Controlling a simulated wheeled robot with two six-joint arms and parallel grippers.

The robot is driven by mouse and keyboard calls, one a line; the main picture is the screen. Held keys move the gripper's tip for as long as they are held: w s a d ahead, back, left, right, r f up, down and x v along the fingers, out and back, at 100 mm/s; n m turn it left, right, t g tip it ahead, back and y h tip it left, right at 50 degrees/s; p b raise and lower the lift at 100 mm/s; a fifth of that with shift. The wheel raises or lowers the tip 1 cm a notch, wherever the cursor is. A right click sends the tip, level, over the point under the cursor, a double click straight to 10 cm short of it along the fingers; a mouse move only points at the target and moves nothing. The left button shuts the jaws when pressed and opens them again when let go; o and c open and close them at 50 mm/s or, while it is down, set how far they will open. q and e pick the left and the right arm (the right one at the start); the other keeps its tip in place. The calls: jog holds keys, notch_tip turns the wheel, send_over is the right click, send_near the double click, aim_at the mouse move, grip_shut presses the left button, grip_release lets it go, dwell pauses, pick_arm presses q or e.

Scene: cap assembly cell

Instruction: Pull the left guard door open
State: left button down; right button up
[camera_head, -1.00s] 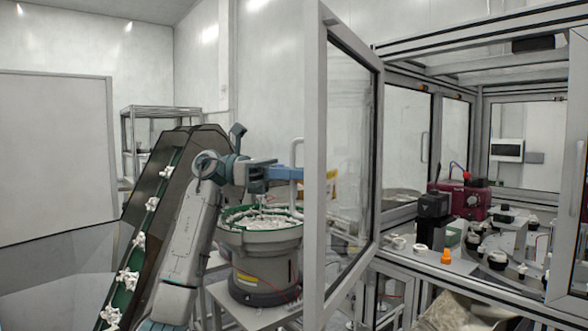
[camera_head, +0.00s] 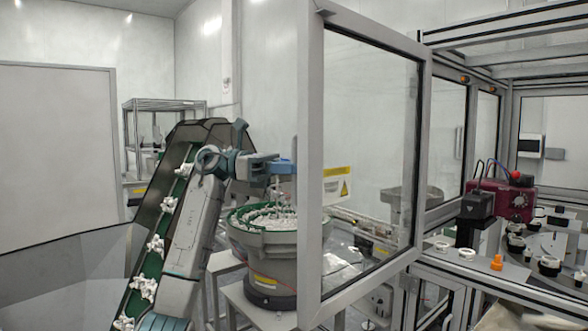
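The left guard door (camera_head: 311,180) is a grey-framed clear panel. It stands swung out from the cell frame, its free edge towards me and its hinge side at the cell. My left arm reaches up from the bottom left. My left gripper (camera_head: 284,168), with blue fingers, is at the outer side of the door's free edge, at mid height. The door's handle is not clearly visible behind the frame and fingers, so I cannot tell whether the fingers are closed on it. My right gripper is not in view.
A green conveyor (camera_head: 150,245) with white parts rises behind my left arm. A bowl feeder (camera_head: 262,262) stands just left of the door. Inside the cell are a red machine (camera_head: 506,199), a black block (camera_head: 476,206) and an orange piece (camera_head: 496,262). Floor at the lower left looks clear.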

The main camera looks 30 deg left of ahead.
pick_arm(q)
jog(key=c, duration=1.6)
grip_release()
jog(key=shift+o, duration=0.2)
jog(key=s+a+b, duration=0.2)
jog(key=a+b, duration=0.1)
jog(key=a, duration=0.7)
jog(key=shift+a, duration=0.35)
jog(key=shift+s, duration=0.1)
